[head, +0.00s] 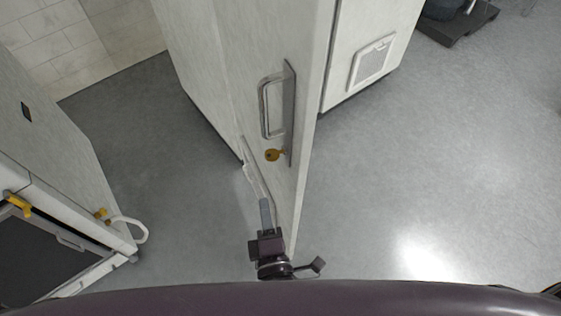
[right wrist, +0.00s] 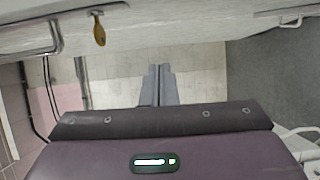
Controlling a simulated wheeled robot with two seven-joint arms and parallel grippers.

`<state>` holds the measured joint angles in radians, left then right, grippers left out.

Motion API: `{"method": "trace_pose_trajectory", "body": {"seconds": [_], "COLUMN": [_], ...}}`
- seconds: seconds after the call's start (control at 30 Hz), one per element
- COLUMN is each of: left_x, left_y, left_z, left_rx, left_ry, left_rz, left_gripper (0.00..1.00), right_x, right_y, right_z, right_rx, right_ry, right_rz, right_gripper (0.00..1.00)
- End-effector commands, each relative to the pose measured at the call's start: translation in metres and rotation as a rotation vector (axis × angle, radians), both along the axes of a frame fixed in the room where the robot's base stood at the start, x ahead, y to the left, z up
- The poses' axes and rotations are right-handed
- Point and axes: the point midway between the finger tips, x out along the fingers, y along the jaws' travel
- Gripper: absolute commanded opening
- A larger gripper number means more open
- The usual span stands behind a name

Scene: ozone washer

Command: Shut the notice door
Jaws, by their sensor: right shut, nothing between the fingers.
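The white door (head: 302,120) stands swung out towards me, seen steeply from above. Its face carries a metal bar handle (head: 265,108) and a brass key (head: 273,155). My right gripper (head: 265,205) is beside the lower, near part of the door, below the key in the picture. Its grey fingers are shut together with nothing between them. In the right wrist view the shut fingers (right wrist: 160,72) point away over the floor, with the door along the top and the key (right wrist: 99,30) hanging at upper left. I cannot tell whether the fingers touch the door. My left gripper is out of view.
A white machine (head: 55,150) with yellow latches and a white loop handle (head: 132,228) stands at the left. A white cabinet side with a vent panel (head: 372,60) stands behind the door. The grey floor (head: 440,170) is clear at the right. A dark base (head: 458,22) sits far right.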

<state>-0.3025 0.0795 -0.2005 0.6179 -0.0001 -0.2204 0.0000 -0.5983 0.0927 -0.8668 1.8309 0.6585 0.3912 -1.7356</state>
Motion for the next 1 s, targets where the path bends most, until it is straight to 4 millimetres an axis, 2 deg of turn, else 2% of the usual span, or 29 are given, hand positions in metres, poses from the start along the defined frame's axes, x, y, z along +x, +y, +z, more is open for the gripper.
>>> {"method": "trace_pose_trajectory", "body": {"seconds": [0.07, 0.27, 0.63, 0.7, 0.8, 1.0], "left_x": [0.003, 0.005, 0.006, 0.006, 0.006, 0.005], "left_y": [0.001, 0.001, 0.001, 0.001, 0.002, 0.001], "left_z": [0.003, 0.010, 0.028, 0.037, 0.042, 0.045], "left_rx": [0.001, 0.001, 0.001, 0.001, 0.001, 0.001], "left_ry": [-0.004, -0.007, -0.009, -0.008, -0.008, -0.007], "left_rz": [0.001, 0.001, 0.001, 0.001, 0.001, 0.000], "left_gripper": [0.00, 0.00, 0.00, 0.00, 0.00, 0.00], "right_x": [0.002, 0.026, 0.104, 0.105, 0.109, 0.113], "right_y": [0.000, 0.003, 0.014, 0.000, -0.012, -0.023], "right_z": [0.011, 0.014, 0.014, 0.014, 0.013, 0.011], "right_rx": [-0.012, -0.015, -0.013, -0.018, -0.017, -0.014], "right_ry": [-0.017, -0.021, -0.019, -0.016, -0.017, -0.016], "right_rz": [-0.009, -0.012, -0.011, -0.009, -0.008, -0.008], "right_gripper": [0.00, 0.00, 0.00, 0.00, 0.00, 0.00]}}
